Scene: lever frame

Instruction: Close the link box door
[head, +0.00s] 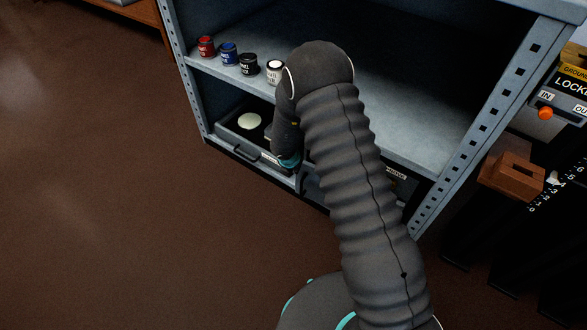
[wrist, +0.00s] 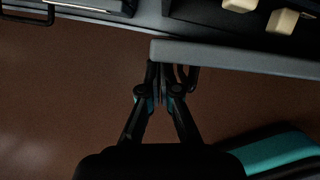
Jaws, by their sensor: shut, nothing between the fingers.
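A grey panel (wrist: 235,56), which looks like the link box door, stands out from the lower shelf in the wrist view, seen nearly edge-on. A dark handle-like loop shows just below its edge, beside my fingertips. My gripper (wrist: 166,78) is shut and empty, its fingertips at the panel's left end; I cannot tell whether they touch it. In the head view a small grey piece of what may be the same door (head: 300,180) shows below my wrist; my arm hides the rest of it and the fingers.
A blue-grey shelf unit (head: 395,120) holds several small paint pots (head: 249,64). An open tray (head: 238,128) with a pale disc sits low at left. Cream blocks (wrist: 283,21) lie behind the panel. A wooden block (head: 511,175) is at right. The brown floor at left is clear.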

